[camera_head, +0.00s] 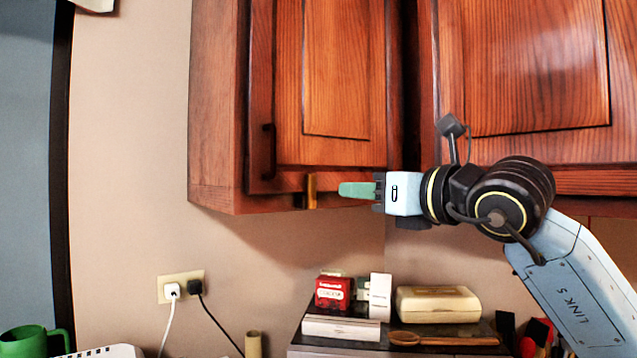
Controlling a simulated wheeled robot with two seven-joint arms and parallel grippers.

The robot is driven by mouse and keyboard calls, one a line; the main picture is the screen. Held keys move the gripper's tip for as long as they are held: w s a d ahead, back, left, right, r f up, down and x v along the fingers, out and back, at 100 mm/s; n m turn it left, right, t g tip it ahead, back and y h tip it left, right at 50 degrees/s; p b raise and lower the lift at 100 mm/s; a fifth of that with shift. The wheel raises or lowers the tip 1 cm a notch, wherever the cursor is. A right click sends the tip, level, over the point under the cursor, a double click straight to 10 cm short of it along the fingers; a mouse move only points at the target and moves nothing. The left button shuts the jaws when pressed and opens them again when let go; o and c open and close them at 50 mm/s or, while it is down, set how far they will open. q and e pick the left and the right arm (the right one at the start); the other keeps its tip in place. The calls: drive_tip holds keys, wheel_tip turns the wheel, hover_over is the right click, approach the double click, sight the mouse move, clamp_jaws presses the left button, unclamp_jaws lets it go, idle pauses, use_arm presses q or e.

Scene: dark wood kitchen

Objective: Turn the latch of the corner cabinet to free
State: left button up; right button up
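The wall-hung corner cabinet (345,70) has a reddish-brown wooden door, which looks closed. A dark vertical handle (268,150) is on the door's left side. A small brass-coloured latch (311,190) stands upright at the door's bottom edge. My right gripper (345,190) comes in from the right at the latch's height. Its green fingers point left, with a small gap in the picture between their tips and the latch. The fingers overlap in this side view, so their opening is hidden. Nothing shows held in them. My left gripper is out of view.
A second wooden cabinet (540,70) hangs at the right. Below, a dark shelf top (460,350) holds a red box (333,293), a cream case (438,304) and a wooden spoon (405,338). A wall outlet (180,286) has plugs and cords. The space left of the latch is clear.

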drive_tip(key=p, duration=0.5)
approach(313, 183)
drive_tip(key=shift+h, duration=0.4)
drive_tip(key=x, duration=0.6)
drive_tip(key=shift+a+r, duration=0.25)
drive_tip(key=shift+r, duration=0.05)
drive_tip(key=shift+x, duration=0.95)
drive_tip(key=shift+f, duration=0.1)
drive_tip(key=shift+d, duration=0.1)
drive_tip(key=shift+c, duration=0.5)
clamp_jaws()
